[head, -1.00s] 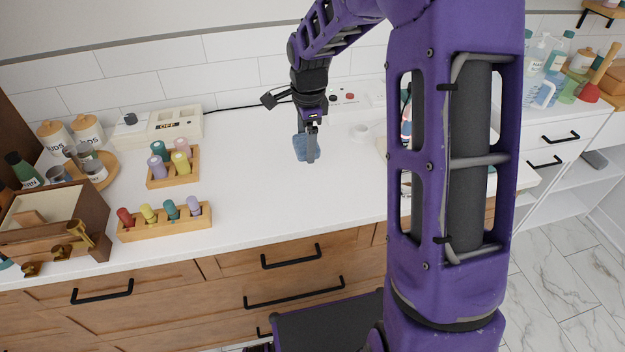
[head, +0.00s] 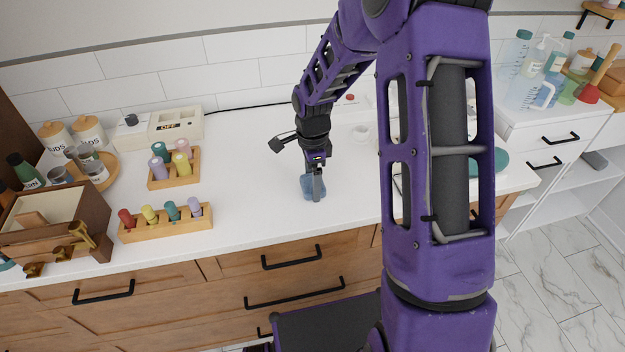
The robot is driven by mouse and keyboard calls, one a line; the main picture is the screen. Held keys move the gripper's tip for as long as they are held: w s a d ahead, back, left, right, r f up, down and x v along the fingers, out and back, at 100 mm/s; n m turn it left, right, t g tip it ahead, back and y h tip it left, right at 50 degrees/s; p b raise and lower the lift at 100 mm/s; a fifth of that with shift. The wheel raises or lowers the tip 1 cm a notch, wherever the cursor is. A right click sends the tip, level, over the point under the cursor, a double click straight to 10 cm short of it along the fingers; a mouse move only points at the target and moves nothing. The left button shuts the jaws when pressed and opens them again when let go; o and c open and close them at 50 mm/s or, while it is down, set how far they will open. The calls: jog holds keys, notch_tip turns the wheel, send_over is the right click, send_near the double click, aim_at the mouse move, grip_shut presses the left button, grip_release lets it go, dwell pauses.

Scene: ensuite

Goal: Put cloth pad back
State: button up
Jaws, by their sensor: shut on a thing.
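The cloth pad (head: 308,188) is blue-grey and small. It is in the head view near the middle of the white counter, toward the front edge. My gripper (head: 316,190) is shut on the cloth pad, pointing down from above. The fingers cover part of the pad. I cannot tell whether the pad touches the counter or hangs just above it.
Two wooden peg racks (head: 166,221) with coloured pegs stand to the left. A wooden box (head: 60,220) and jars are at far left. My arm hides much of the right counter. The counter between racks and gripper is clear.

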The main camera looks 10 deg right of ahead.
jog(key=o, duration=0.9)
notch_tip(320, 180, up, 12)
jog(key=shift+r+p, duration=0.1)
jog(key=shift+p, duration=0.35)
